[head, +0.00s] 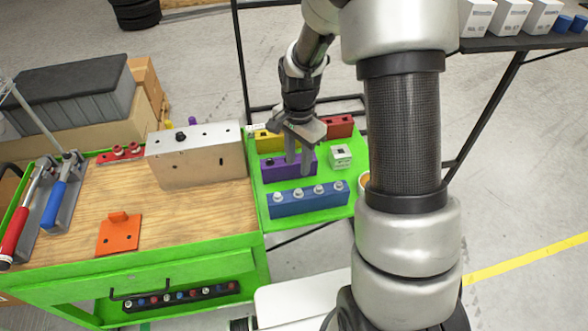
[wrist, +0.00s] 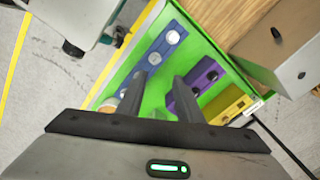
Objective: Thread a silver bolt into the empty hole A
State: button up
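Silver bolts (head: 298,193) stand in a row in a blue block (head: 308,207) on the green side tray (head: 260,210). In the wrist view the silver bolts (wrist: 155,58) show in the blue block (wrist: 163,50). The metal chassis box (head: 200,167) stands on the wooden cart top to the left. Its top has several dark holes and one dark bolt (head: 181,137); I cannot read which hole is A. My gripper (head: 298,164) points down over the tray, by the purple block and behind the blue block. In the wrist view its fingers (wrist: 158,90) are apart with nothing between them.
A purple block (head: 272,167), yellow block (head: 268,143), red block (head: 340,127) and small white box (head: 341,155) share the tray. An orange plate (head: 119,235) and blue- and red-handled tools (head: 57,203) lie on the cart. A dark-framed table stands at right.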

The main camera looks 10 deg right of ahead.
jog(key=s, duration=0.2)
jog(key=b, duration=0.4)
send_over(299, 191)
jog(key=shift+w+f, duration=0.1)
jog(key=shift+f, duration=2.95)
jog(key=shift+f, duration=0.1)
jog(key=shift+f+b, duration=1.45)
jog(key=shift+f, duration=0.15)
jog(key=shift+r, duration=0.2)
jog(key=shift+r, duration=0.1)
